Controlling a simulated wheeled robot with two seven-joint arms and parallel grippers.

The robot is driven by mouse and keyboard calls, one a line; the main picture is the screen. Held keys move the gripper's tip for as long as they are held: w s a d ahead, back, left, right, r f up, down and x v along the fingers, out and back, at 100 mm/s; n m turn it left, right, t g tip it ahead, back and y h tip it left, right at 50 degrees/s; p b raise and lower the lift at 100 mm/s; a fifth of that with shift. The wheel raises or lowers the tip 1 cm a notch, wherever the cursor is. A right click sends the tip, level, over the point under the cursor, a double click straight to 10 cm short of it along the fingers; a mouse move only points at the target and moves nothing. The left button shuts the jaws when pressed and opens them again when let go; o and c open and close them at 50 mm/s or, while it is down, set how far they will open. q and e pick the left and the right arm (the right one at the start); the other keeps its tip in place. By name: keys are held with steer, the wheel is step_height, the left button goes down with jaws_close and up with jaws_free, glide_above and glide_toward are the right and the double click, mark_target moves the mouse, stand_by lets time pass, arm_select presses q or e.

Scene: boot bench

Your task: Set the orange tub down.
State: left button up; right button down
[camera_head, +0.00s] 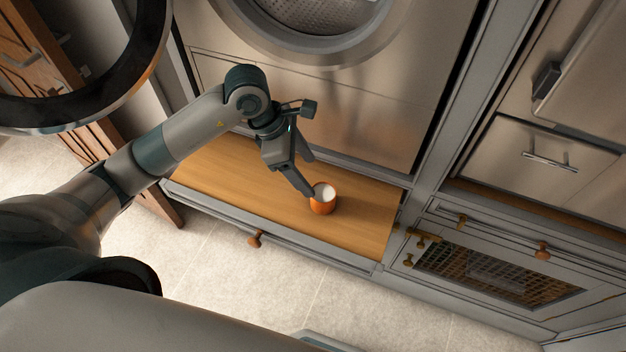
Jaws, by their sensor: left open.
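The orange tub (323,205), with a white top or inside, stands upright on the wooden bench top (230,180), towards its right end. My left gripper (309,176) is open just behind and left of the tub. One finger's tip is right at the tub's left rim; I cannot tell whether it touches. The other finger is farther back, clear of the tub, and nothing shows between the fingers. My right gripper is not in view.
A front-loading machine with a round door (310,30) stands behind the bench. A drawer with a wooden knob (255,239) is below the bench top. Grey cabinets with a mesh panel (490,275) are at right. The bench top's left part is clear.

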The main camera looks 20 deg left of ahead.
arm_select(q)
steer(key=shift+s+a+r, duration=0.1)
steer(key=shift+a+r, duration=0.15)
steer(key=shift+r, duration=0.4)
